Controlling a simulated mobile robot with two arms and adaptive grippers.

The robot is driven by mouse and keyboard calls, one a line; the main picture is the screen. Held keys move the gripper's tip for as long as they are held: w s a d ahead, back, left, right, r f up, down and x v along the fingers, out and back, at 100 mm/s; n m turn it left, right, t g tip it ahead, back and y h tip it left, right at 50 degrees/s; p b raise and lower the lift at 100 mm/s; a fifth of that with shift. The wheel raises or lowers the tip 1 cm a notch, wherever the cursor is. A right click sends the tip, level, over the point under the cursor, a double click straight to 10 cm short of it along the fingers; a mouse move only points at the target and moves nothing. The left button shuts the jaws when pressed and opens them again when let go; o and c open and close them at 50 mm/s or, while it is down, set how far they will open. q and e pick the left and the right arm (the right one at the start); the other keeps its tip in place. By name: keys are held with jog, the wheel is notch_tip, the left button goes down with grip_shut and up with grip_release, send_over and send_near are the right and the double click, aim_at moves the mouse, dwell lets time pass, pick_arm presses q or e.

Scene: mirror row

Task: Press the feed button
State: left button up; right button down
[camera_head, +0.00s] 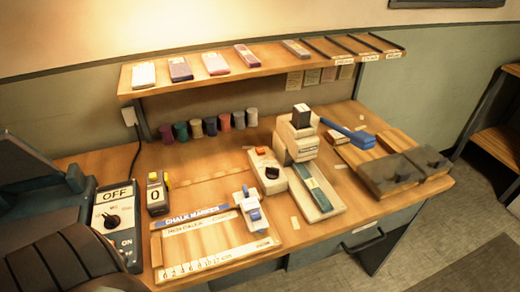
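No button has a readable "feed" label. A pale control box (267,170) with a black knob and a small orange spot at its back end stands mid-table, left of a white upright machine (297,135) with a dark block on top. A small counter (157,193) showing 0, with yellow parts on it, stands at the left. A white device with a blue button (255,214) stands on the chalk marker board. Neither of my grippers shows in the head view.
The wooden table (205,165) carries a row of coloured spools (210,126) at the back, below a shelf (135,90) with flat blocks. A blue-handled tool (350,132) and dark flat pieces (390,173) lie at the right. Large dark shapes fill the lower left.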

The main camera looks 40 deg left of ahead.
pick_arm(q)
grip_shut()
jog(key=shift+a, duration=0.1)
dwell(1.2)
